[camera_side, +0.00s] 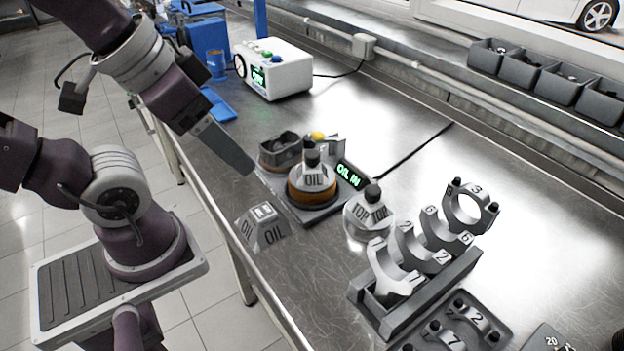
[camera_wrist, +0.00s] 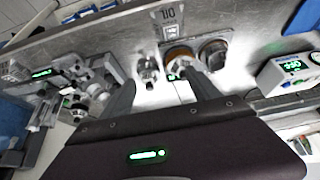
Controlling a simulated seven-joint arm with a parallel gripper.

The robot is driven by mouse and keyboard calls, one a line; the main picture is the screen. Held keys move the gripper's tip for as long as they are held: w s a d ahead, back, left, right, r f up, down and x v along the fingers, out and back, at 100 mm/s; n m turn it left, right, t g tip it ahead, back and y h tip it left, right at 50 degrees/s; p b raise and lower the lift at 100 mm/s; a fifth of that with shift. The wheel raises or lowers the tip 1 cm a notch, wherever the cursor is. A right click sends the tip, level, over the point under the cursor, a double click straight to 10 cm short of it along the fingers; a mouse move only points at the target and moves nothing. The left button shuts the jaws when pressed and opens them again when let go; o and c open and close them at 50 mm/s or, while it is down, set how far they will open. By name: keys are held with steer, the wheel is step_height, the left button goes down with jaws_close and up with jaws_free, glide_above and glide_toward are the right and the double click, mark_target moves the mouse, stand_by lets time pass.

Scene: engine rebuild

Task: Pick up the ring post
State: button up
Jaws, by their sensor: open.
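No part is plainly marked as the ring post; two black-knobbed posts could be it. One, labelled OIL (camera_side: 314,178), stands in a brown-orange seat on a dark station (camera_side: 318,213). The other, labelled TOP (camera_side: 368,215), stands on the bench to its right. In the wrist view the OIL post (camera_wrist: 180,54) shows near my right finger, and the other knobbed post (camera_wrist: 148,70) appears between the fingers. My gripper (camera_wrist: 163,92) is open and empty. In the side view my gripper (camera_side: 247,169) is above the bench, left of both posts and apart from them.
A round dark cup (camera_side: 280,150) is on the station. Numbered bearing caps in a rack (camera_side: 415,300) stand right. A white display box (camera_side: 275,70) is behind.

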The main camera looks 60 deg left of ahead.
mark_target(313, 166)
steer(key=w+a+f+m+g+y, duration=0.5)
steer(key=f+m+y, duration=0.3)
steer(key=m, duration=0.4)
steer(key=w+d+f+m+t+y, duration=0.1)
steer(key=w+f+m+t, duration=0.1)
steer(key=w+m, duration=0.1)
steer(key=w+d+f+m+t+y, duration=0.1)
steer(key=w+m+t, duration=0.1)
steer(key=m, duration=0.3)
steer(key=w+d+f+m+t+y, duration=0.1)
steer(key=w+d+f+m+t, duration=0.1)
steer(key=w+m, duration=0.2)
steer(key=shift+w+f+y, duration=0.3)
steer(key=shift+y, duration=0.1)
steer(key=x, duration=0.6)
steer(key=shift+w+f, duration=0.25)
steer(key=shift+w, duration=0.25)
jaws_close()
